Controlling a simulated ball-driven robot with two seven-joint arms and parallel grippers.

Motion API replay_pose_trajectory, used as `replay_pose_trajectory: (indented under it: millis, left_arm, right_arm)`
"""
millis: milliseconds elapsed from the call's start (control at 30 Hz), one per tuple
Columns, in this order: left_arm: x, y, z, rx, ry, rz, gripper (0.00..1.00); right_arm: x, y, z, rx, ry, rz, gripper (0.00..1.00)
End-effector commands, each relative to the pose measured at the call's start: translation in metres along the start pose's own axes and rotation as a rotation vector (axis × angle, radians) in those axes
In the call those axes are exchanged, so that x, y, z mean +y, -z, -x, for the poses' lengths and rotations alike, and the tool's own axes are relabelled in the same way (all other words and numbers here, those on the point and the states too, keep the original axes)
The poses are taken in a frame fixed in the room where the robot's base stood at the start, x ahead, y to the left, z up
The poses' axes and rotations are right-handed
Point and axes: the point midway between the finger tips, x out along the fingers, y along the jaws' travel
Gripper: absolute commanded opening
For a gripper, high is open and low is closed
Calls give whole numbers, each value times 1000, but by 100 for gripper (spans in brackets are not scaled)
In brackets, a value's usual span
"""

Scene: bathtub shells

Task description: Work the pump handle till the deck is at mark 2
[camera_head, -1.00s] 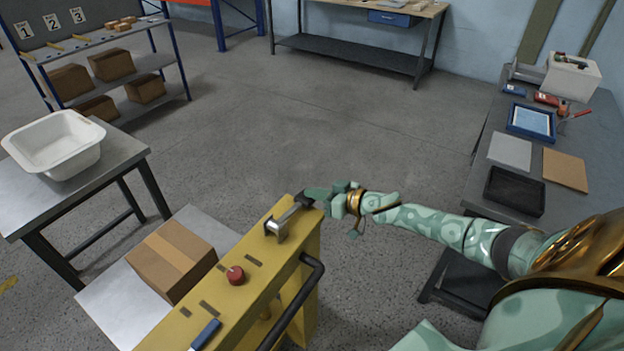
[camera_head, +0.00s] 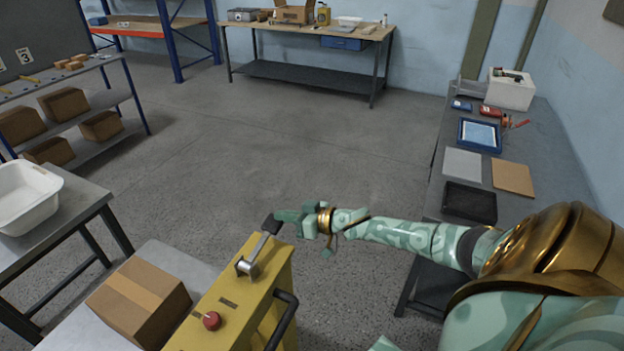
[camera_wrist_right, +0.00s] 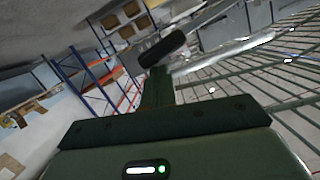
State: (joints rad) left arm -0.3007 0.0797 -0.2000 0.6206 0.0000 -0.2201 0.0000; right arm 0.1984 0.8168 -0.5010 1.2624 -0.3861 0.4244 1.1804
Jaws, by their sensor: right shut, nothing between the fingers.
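The pump handle is a grey lever with a dark grip (camera_head: 271,222), on top of the yellow pump housing (camera_head: 262,272); it slants up and away from its pivot. My right gripper (camera_head: 284,216) is shut and empty, its tip right at the grip; I cannot tell whether they touch. In the right wrist view the dark grip (camera_wrist_right: 162,48) shows just beyond my green fingers (camera_wrist_right: 157,88). The deck, a grey metal plate (camera_head: 185,262), lies left of the housing with a taped carton (camera_head: 140,300) on it. I cannot read any height mark beside it. My left gripper is not in view.
A red knob (camera_head: 211,321) and a black rail (camera_head: 285,315) are on the housing. A white tub (camera_head: 25,200) stands on a table at left. A grey side table (camera_head: 430,200) with trays is at right. The middle floor is clear.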

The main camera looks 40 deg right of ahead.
Motion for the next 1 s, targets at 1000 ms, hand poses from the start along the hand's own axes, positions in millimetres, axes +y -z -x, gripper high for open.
replay_pose_trajectory:
  millis: [1000]
  left_arm:
    - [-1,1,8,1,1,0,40]
  right_arm:
    - [0,-5,90,-5,-1,0,0]
